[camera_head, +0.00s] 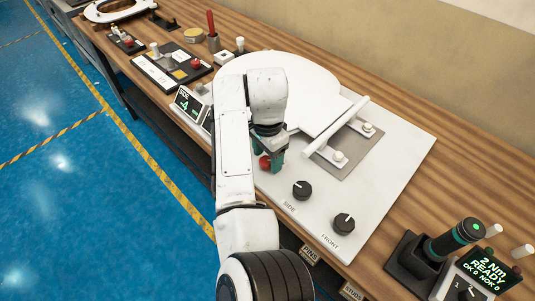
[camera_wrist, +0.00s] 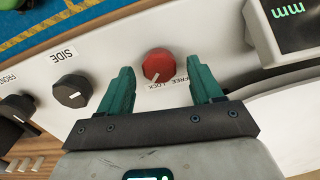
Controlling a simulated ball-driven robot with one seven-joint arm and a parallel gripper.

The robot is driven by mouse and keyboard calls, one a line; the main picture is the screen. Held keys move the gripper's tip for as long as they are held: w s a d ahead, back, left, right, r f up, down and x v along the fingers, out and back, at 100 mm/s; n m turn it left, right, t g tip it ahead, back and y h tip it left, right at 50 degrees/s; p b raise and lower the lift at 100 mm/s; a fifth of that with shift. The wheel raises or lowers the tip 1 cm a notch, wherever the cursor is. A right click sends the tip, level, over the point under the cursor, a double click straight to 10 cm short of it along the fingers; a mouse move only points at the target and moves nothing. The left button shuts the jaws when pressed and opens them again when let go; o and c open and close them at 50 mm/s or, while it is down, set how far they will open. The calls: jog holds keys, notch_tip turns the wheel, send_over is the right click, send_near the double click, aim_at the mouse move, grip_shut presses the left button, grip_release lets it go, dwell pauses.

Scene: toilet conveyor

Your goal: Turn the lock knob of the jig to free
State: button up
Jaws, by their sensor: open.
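The red lock knob (camera_wrist: 158,65) sits on the jig's white panel, with a FREE LOCK label beside it. Its white pointer line is on the side toward the label; I cannot tell clearly which word it marks. My gripper (camera_wrist: 159,68) is open, with one teal finger on each side of the knob and visible gaps between. I cannot tell how far the fingertips are above the panel. In the head view the red knob (camera_head: 265,163) is partly hidden by my gripper (camera_head: 273,158). The jig (camera_head: 390,170) carries a white seat-shaped part (camera_head: 305,85).
Black SIDE (camera_head: 302,190) and FRONT (camera_head: 344,223) knobs are on the same panel. A readout (camera_head: 190,106) stands left of my arm. A white bar handle (camera_head: 335,128) crosses the jig. A screwdriver (camera_head: 455,240) and its display (camera_head: 488,270) stand at front right.

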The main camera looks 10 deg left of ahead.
jog(key=shift+f, duration=0.2)
jog(key=c, duration=1.1)
